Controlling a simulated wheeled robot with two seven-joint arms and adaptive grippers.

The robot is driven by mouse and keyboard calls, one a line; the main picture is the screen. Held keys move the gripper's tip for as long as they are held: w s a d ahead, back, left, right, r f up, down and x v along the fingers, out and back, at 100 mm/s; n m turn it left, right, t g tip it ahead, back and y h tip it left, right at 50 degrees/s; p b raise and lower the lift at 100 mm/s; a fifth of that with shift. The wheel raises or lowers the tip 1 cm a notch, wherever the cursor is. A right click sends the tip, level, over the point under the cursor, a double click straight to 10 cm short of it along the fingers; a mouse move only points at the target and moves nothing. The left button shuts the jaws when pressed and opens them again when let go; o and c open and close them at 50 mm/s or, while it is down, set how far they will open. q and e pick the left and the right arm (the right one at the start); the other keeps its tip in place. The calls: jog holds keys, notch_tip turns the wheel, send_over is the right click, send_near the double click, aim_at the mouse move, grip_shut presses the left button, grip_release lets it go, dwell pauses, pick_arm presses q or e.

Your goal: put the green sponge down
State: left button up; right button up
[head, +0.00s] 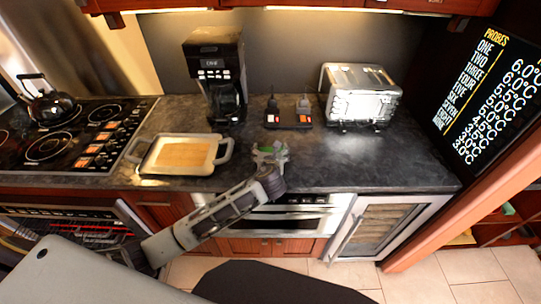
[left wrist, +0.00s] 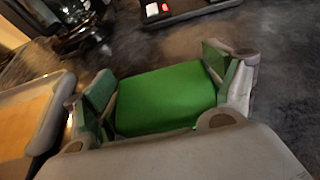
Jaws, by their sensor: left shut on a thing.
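The green sponge (left wrist: 166,97) is between the fingers of my left gripper (left wrist: 160,95) in the left wrist view. My left gripper is shut on it. In the head view my left gripper (head: 270,151) is over the dark countertop (head: 330,165), near its front part, right of the tray. The sponge shows there only as a small green patch among the fingers. I cannot tell whether the sponge touches the counter. My right gripper is not in view.
A tray with a wooden-coloured bottom (head: 150,166) lies left of the gripper. The counter to the right is clear. A stove (head: 60,140) is far left.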

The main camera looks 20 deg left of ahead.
pick_arm(q)
jog(key=shift+f, duration=1.15)
jog(key=shift+f, duration=0.1)
jog(key=o, duration=0.6)
jog(key=shift+v, duration=6)
